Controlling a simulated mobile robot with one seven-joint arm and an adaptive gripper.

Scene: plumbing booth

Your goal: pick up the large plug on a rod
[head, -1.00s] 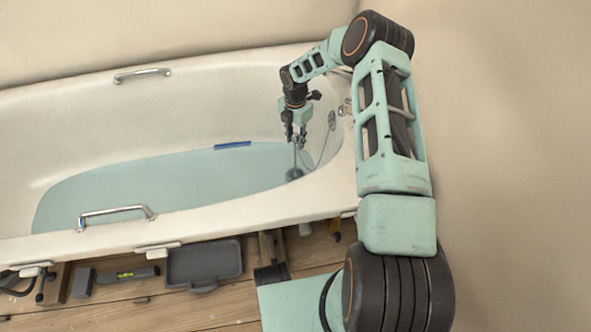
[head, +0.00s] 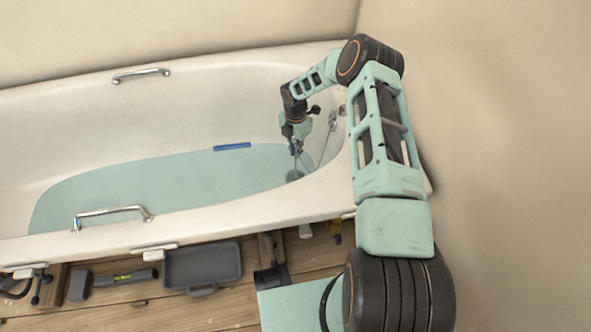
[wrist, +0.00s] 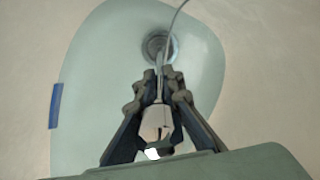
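The large plug on a rod (head: 293,175) stands in the water at the right end of the bathtub, its round base low in the tub. In the wrist view its round base (wrist: 158,46) lies beyond my fingertips, and its rod runs up between the fingers to a pale metal top end (wrist: 157,122). My gripper (head: 297,151) points down over it. In the wrist view the fingers of my gripper (wrist: 161,73) are drawn close together on both sides of the rod and look shut on it. Any contact at the pads is small and hard to see.
The white bathtub (head: 120,110) holds bluish water (head: 150,185) with a blue strip (head: 232,147) at its far side. A thin chain (wrist: 178,18) curves near the plug. Grab rails (head: 112,214) stand on both rims. A grey tray (head: 202,268) and tools lie in front.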

